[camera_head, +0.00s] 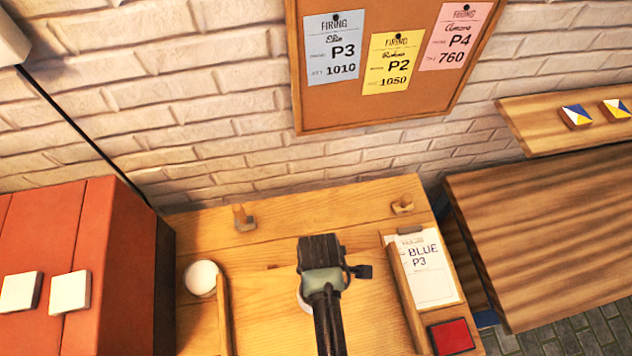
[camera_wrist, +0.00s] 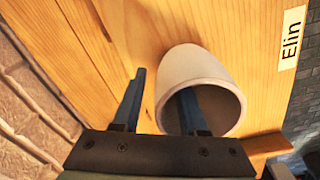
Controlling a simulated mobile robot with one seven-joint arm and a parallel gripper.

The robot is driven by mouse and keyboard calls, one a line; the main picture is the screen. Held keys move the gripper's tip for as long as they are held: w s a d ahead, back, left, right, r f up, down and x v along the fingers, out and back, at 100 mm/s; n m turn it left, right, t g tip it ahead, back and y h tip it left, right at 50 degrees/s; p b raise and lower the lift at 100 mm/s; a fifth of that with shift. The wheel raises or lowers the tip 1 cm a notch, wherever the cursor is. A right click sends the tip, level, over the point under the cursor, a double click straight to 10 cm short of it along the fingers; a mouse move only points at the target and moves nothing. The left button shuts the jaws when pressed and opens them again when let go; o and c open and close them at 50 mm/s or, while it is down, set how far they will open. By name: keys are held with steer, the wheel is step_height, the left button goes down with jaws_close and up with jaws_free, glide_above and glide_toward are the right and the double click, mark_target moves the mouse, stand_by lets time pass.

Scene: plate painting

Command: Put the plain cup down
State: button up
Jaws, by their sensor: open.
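A plain off-white cup (camera_wrist: 185,72) is on the wooden table, its opening towards the wrist camera. My gripper (camera_wrist: 161,84) is open around the cup's near wall: one finger reaches inside the opening, the other is outside to the left with a visible gap. In the head view my gripper (camera_head: 321,275) is over the middle of the table (camera_head: 262,325). It hides most of the cup, with only a pale sliver (camera_head: 303,298) showing at its left. I cannot tell whether the inner finger touches the cup.
A white round piece (camera_head: 201,278) lies at the table's left, beside a wooden rail (camera_head: 223,315). A clipboard reading BLUE P3 (camera_head: 432,268) and a red pad (camera_head: 452,337) are at the right. An "Elin" label (camera_wrist: 291,38) shows in the wrist view. Small wooden posts stand at the back.

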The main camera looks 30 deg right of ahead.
jaws_close()
stand_by(1.4)
